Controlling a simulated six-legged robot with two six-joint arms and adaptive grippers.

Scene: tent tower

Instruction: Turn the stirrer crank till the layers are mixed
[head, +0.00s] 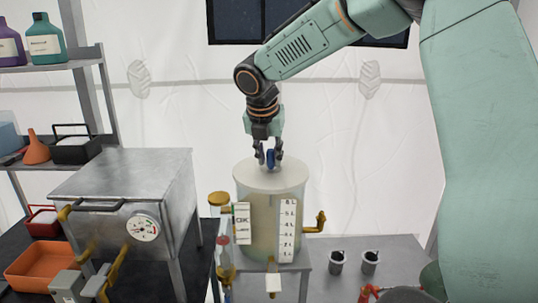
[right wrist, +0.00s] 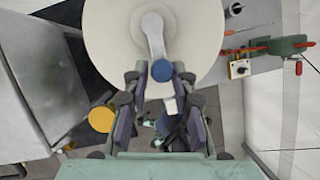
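The tank (head: 262,222) stands on a stand, with a pale round lid (head: 248,176). A grey crank arm (right wrist: 152,35) lies over the lid in the right wrist view and carries a blue knob (right wrist: 162,70); the knob also shows in the head view (head: 271,158). My right gripper (head: 269,154) points down at the lid with its fingertips on either side of the knob, seemingly closed on it. The gripper also fills the lower middle of the right wrist view (right wrist: 161,77). The tank's contents look cloudy beige; I cannot make out distinct layers. My left gripper is not in view.
A numbered scale (head: 287,230) and a small card (head: 242,223) are on the tank's front. A brass tap (head: 316,223) sticks out at right. A metal box with a dial (head: 143,227) stands left. Two grey cups (head: 370,262) stand right.

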